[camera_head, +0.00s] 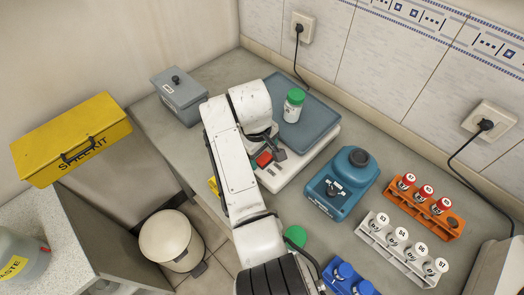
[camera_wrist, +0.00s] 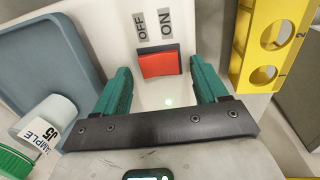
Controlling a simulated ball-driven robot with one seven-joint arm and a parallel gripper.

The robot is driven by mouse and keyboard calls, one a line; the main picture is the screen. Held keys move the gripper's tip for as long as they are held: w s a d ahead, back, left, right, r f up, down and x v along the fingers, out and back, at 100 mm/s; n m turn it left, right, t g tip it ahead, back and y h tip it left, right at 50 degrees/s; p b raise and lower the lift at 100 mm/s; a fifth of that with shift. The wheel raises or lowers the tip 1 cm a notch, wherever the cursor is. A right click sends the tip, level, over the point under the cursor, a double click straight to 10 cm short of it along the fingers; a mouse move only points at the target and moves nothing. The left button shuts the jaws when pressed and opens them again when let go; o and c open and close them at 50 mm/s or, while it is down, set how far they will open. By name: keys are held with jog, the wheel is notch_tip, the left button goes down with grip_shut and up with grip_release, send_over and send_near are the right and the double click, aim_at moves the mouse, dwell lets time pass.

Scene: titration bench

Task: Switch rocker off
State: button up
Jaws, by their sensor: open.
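The red rocker (camera_wrist: 158,65) is set in a dark frame on the front of a white device (camera_head: 318,157). It also shows in the head view (camera_head: 263,159). In the wrist view, an OFF label (camera_wrist: 141,27) and an ON label (camera_wrist: 166,22) are side by side beyond it. I cannot tell which side is pressed. In the head view my gripper (camera_head: 270,150) is partly hidden by my arm.
A blue-grey tray (camera_head: 318,112) on the device carries a green-capped sample bottle (camera_head: 293,104). A yellow rack (camera_wrist: 250,55) stands close to the right finger. A blue device (camera_head: 345,180), an orange rack (camera_head: 455,222) and a white rack (camera_head: 375,233) stand to the right on the bench.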

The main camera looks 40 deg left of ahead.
jog(key=shift+f, duration=0.1)
jog(key=shift+c, duration=0.4)
jog(key=c, duration=1)
jog(key=g+b, duration=0.2)
jog(key=b, duration=0.1)
jog(key=shift+w+f, duration=0.3)
jog(key=shift+w, duration=0.1)
jog(key=g+b, duration=0.1)
jog(key=b, duration=0.1)
jog(key=shift+r+b, duration=0.15)
jog(key=shift+b, duration=0.25)
jog(key=shift+r, duration=0.2)
jog(key=o, duration=1.1)
jog(key=r, duration=0.3)
jog(key=w+r+b, duration=0.1)
jog(key=r, duration=0.6)
jog(key=shift+w+d+r, duration=0.1)
jog(key=shift+w+r, duration=0.2)
jog(key=shift+w, duration=0.1)
